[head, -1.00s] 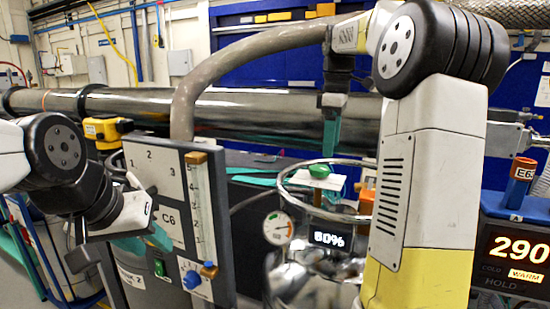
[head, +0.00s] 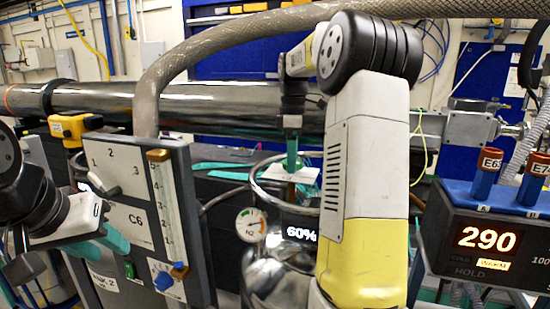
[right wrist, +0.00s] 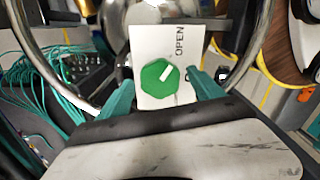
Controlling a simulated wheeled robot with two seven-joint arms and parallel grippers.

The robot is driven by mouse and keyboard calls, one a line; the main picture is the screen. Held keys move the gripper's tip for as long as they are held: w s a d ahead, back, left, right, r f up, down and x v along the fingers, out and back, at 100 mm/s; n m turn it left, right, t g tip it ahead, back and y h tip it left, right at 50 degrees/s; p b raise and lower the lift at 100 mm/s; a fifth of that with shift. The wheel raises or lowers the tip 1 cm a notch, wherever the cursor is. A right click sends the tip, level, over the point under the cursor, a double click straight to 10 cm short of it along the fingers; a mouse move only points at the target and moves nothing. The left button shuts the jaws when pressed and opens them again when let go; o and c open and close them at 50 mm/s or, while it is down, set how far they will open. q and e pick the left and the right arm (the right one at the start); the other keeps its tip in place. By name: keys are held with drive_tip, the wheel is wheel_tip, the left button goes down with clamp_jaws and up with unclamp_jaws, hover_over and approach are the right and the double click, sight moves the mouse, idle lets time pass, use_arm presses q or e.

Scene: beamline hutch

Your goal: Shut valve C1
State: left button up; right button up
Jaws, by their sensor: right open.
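A green knob (right wrist: 159,77) with a white pointer line sits on a white plate (right wrist: 146,45) in the right wrist view. The pointer slants to the upper right. The plate reads OPEN along its right side; a second word is mostly hidden. No C1 label is legible. My right gripper (right wrist: 163,92) is open, its teal fingers on either side of the knob; contact cannot be told. In the head view my right gripper (head: 291,158) hangs over the white plate (head: 305,176), hiding part of the knob. My left gripper (head: 112,240) is beside the C6 panel, its opening unclear.
The grey C6 panel (head: 128,215) stands at left. A metal ring (head: 258,187) curves around the knob area. A controller showing 290 (head: 487,238) stands at right.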

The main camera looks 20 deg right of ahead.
drive_tip(key=c, duration=1.4)
drive_tip(key=shift+m, duration=0.5)
drive_tip(key=m, duration=0.4)
drive_tip(key=shift+m, duration=0.3)
drive_tip(key=m, duration=0.6)
drive_tip(key=shift+m, duration=0.3)
drive_tip(key=m, duration=1)
drive_tip(key=shift+m, duration=0.4)
